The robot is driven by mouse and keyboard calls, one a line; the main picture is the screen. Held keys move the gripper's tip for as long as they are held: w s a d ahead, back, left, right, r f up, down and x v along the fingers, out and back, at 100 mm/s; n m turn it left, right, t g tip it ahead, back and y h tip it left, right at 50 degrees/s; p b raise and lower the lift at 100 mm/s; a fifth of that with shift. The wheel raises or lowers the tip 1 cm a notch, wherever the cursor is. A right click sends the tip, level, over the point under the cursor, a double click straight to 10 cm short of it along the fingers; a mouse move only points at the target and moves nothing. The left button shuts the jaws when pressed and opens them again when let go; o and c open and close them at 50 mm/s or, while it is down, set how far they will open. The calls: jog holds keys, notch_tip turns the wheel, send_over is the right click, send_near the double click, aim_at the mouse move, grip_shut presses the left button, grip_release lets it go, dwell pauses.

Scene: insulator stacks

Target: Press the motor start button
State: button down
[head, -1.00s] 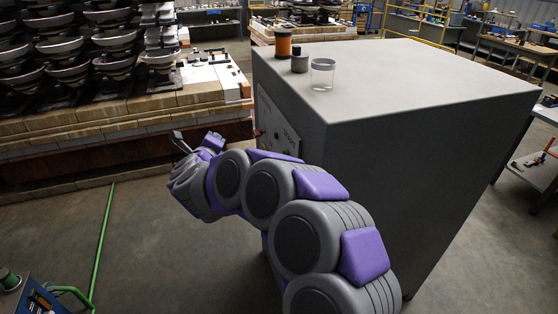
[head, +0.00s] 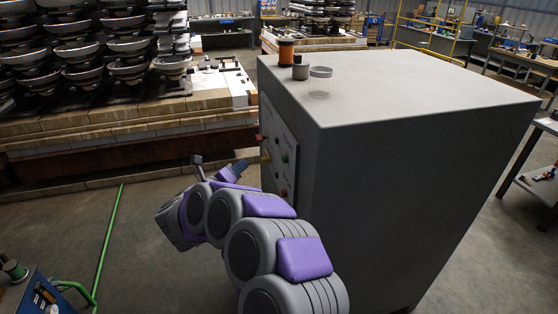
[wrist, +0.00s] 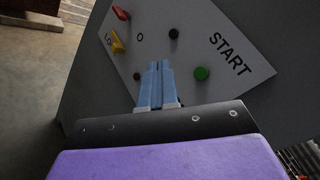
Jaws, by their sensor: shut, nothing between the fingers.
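The control panel (wrist: 207,20) is on the left face of a grey cabinet and shows tilted in the wrist view. A round green button (wrist: 202,73) sits beside the printed word START. In the head view the green button (head: 285,158) is on the panel's upper right part. My gripper (wrist: 160,64) is shut and empty, its blue fingers pointing at the panel, left of the green button in the wrist view. In the head view my gripper (head: 243,164) is just left of the panel. I see no contact with the button.
The wrist view also shows a black button (wrist: 174,33), a yellow switch (wrist: 117,42) and a red knob (wrist: 121,12). The cabinet (head: 420,110) bears an orange spool (head: 285,50), a grey cylinder (head: 300,71) and a clear glass. Insulator stacks stand behind on the left.

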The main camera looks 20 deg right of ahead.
aim_at(285, 159)
jog(key=d, duration=0.9)
jog(key=shift+d+b, duration=0.25)
jog(key=shift+b, duration=0.1)
jog(key=shift+a, duration=0.1)
jog(key=shift+a, duration=0.25)
jog(key=shift+d, duration=0.2)
dwell(1.1)
jog(key=shift+d+r+b, duration=0.1)
jog(key=shift+d+b, duration=0.35)
jog(key=shift+b, duration=0.05)
